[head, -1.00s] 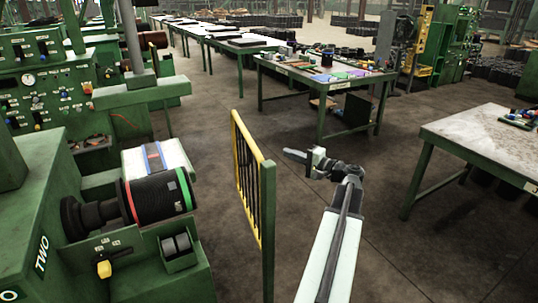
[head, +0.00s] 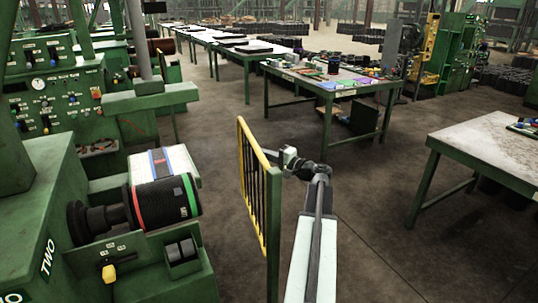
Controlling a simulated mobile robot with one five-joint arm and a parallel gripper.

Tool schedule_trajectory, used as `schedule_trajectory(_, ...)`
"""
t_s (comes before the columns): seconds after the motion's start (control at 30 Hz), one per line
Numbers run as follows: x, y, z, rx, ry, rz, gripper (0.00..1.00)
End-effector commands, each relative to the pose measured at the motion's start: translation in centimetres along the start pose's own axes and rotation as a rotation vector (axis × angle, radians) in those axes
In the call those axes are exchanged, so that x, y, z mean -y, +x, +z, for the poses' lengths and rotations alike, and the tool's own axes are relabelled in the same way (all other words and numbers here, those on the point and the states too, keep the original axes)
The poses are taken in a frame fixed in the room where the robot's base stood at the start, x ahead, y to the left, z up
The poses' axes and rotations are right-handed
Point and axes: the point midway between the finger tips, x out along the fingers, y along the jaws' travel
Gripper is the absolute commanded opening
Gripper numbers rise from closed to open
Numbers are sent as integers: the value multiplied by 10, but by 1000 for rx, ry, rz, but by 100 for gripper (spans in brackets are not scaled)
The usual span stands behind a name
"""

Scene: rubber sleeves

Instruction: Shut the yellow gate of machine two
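Machine two, marked TWO (head: 47,258), is the green machine at the left of the head view. Its black drum (head: 165,204) has a red and a green band. The yellow gate (head: 256,144) stands to the right of the drum, seen nearly edge-on, with a clear gap between them. It has thin dark bars and a green post (head: 273,235) at its near end. My gripper (head: 288,157) is just right of the gate, by its upper rail.
A green-legged table (head: 480,150) stands at the right. A cluttered work table (head: 330,86) is at the back centre, with more tables in a row behind it. The floor (head: 375,190) between the gate and the right table is clear.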

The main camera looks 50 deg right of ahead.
Motion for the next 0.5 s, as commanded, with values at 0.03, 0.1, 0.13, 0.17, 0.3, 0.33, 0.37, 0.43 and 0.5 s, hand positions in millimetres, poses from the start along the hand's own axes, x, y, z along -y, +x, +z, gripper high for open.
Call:
schedule_trajectory(0.03, 0, 0, 0, 0, 0, 0, 0)
schedule_trajectory(0.1, 0, 0, 0, 1, 0, 0, 0)
schedule_trajectory(0.13, 0, 1, 1, 3, 0, 0, 0)
schedule_trajectory(0.17, 0, 2, 2, 8, 0, 0, 0)
schedule_trajectory(0.3, 0, 21, 18, 78, 0, -1, 0)
schedule_trajectory(0.33, 0, 26, 22, 97, 0, -1, 0)
schedule_trajectory(0.37, 0, 30, 27, 116, 0, -1, 0)
schedule_trajectory(0.43, 0, 39, 38, 156, -1, -1, 0)
schedule_trajectory(0.5, 1, 44, 45, 183, -1, -1, 0)
